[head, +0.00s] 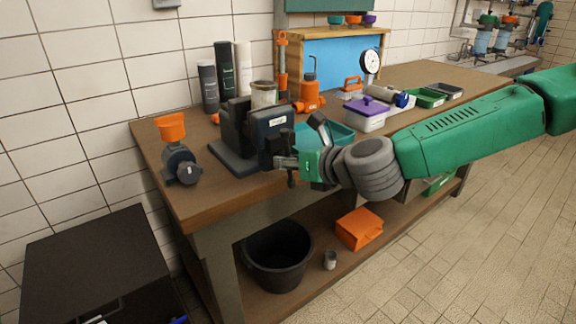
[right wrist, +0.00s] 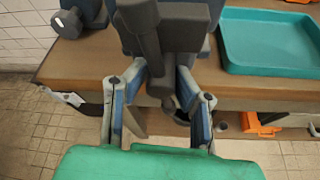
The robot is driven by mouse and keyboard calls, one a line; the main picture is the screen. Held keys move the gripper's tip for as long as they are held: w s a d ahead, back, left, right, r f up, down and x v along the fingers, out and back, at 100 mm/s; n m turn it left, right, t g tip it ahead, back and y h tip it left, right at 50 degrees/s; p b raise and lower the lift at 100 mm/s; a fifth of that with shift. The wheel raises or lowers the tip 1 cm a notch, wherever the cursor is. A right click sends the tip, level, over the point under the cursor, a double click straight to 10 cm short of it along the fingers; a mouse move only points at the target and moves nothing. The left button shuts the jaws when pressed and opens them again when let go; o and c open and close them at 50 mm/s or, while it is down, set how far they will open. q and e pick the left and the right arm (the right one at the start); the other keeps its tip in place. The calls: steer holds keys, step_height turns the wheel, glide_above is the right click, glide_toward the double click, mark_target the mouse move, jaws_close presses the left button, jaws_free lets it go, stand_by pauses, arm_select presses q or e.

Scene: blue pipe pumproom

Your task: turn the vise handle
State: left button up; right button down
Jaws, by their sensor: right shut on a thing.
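The dark grey vise (head: 245,135) stands near the left end of the wooden workbench. My right gripper (head: 288,163) reaches it from the right, at the front of the vise. It is shut on the vise handle (head: 291,180), a dark bar whose lower end shows below the fingers. In the right wrist view, the handle (right wrist: 147,45) is a slanted dark bar. The fingers of my right gripper (right wrist: 161,85) lie on both sides of it; the exact contact is partly hidden. My left gripper is not in view.
A teal tray (head: 332,136) lies right of the vise, behind my right arm. Cans and an orange bottle (head: 311,95) stand behind. A black bucket (head: 278,258) and orange box (head: 359,229) sit below.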

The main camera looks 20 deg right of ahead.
steer(key=shift+d+f+m+b, duration=0.1)
steer(key=shift+f+m+b, duration=0.1)
steer(key=shift+m+b, duration=0.2)
steer(key=shift+r, duration=0.1)
steer(key=c, duration=1.3)
jaws_free()
steer(key=shift+r, duration=0.1)
steer(key=shift+s+d, duration=0.1)
